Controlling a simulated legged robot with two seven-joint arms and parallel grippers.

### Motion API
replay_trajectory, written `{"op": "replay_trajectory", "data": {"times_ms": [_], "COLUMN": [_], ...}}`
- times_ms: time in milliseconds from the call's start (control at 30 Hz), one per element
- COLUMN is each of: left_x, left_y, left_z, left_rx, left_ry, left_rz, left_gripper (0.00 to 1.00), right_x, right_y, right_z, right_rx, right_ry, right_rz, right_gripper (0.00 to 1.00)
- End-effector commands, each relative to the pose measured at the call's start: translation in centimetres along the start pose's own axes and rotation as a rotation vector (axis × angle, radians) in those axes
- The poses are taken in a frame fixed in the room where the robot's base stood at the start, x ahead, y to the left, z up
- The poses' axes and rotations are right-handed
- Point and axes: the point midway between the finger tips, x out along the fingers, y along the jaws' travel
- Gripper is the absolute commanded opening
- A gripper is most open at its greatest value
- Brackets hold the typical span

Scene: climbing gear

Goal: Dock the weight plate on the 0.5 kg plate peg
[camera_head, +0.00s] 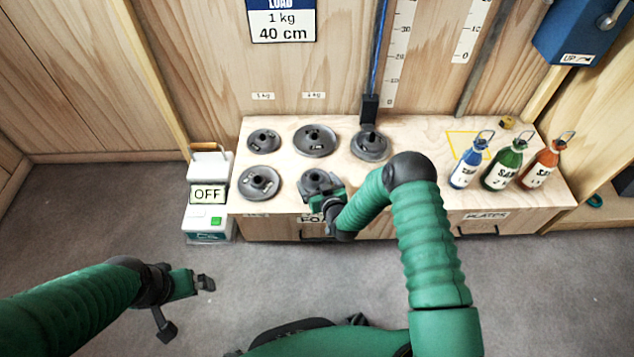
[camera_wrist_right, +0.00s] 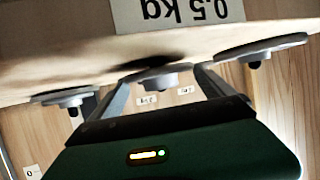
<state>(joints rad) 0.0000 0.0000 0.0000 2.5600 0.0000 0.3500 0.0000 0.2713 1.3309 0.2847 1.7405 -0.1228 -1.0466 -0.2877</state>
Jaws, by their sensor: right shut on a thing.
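A dark grey round weight plate (camera_head: 316,181) is at the front middle of the wooden bench, partly covered by my right gripper (camera_head: 329,197). My right gripper is shut on this plate. In the right wrist view, whose picture is upside down, a plate (camera_wrist_right: 160,78) shows between the two fingers, close to a "0.5 kg" label (camera_wrist_right: 185,12). I cannot tell whether the plate touches the bench top, and no peg shows clearly under it. My left gripper (camera_head: 187,306) is open and empty over the floor at the lower left.
Other grey plates sit on the bench: front left (camera_head: 260,183), back left (camera_head: 263,141), back middle (camera_head: 316,141) and by the blue cord (camera_head: 370,146). A white box marked OFF (camera_head: 208,195) stands left. Blue, green and red bottles (camera_head: 503,168) stand right.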

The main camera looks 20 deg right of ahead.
Motion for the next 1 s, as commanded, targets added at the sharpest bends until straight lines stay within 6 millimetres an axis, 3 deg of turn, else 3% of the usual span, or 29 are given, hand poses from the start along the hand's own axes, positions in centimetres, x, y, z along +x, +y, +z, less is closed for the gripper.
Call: {"op": "replay_trajectory", "data": {"times_ms": [867, 900, 1000], "left_x": [0.7, 0.6, 0.6], "left_y": [0.0, 0.0, 0.0], "left_z": [0.2, 0.1, 0.1], "left_rx": [0.0, 0.0, 0.0], "left_ry": [0.0, 0.0, 0.0], "left_rz": [0.0, 0.0, 0.0], "left_gripper": [1.0, 1.0, 1.0], "right_x": [0.4, 0.4, 0.4], "right_y": [0.0, 0.0, 0.0], "right_z": [0.8, 0.8, 0.8], "right_rx": [0.0, 0.0, 0.0], "right_ry": [0.004, 0.004, 0.003], "right_rz": [0.0, 0.0, 0.0], "right_gripper": [0.2, 0.95, 1.0]}}
